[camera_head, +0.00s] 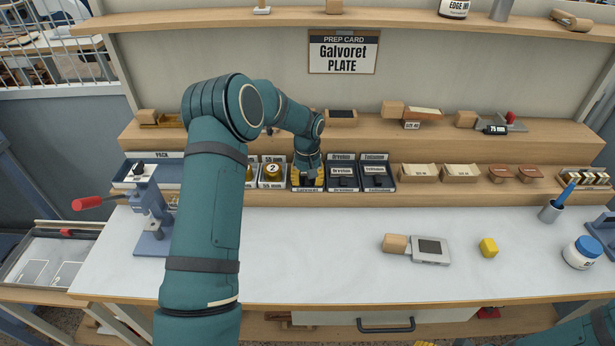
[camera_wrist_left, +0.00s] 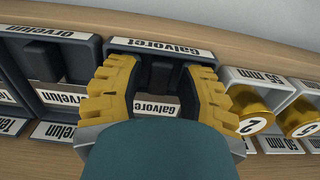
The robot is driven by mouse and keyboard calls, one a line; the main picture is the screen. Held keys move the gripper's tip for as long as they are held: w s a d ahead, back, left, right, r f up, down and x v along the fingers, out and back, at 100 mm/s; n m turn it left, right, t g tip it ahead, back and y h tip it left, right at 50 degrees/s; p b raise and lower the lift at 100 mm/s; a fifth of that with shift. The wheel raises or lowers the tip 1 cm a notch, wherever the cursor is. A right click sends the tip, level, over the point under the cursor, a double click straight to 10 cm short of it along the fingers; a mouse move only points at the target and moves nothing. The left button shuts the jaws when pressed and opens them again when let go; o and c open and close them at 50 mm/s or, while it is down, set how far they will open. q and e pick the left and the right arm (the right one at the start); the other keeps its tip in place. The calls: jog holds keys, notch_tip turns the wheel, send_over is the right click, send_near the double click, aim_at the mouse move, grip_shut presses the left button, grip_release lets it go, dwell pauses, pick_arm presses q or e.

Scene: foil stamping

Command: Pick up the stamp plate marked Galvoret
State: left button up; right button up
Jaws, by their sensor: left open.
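The Galvoret stamp plate lies in a dark tray labelled Galvoret. In the left wrist view its dark upright handle (camera_wrist_left: 161,74) and pale Galvoret label (camera_wrist_left: 156,106) show. My left gripper (camera_wrist_left: 160,68) is open, with its yellow fingers on either side of the handle. I cannot tell whether they touch it. In the head view, my left gripper (camera_head: 308,175) points down over the tray and hides most of the plate; the tray's front label (camera_head: 307,189) shows. The prep card (camera_head: 343,52) on the back wall reads Galvoret PLATE.
The Orvelun tray (camera_head: 343,187) and another plate tray (camera_head: 378,187) stand right of the Galvoret tray. White bins with gold rolls (camera_head: 271,172) stand close on its left. A red-handled press (camera_head: 149,215) stands at the left. The middle of the worktop (camera_head: 320,255) is clear.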

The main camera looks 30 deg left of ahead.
pick_arm(q)
jog(key=shift+f, duration=0.25)
grip_shut()
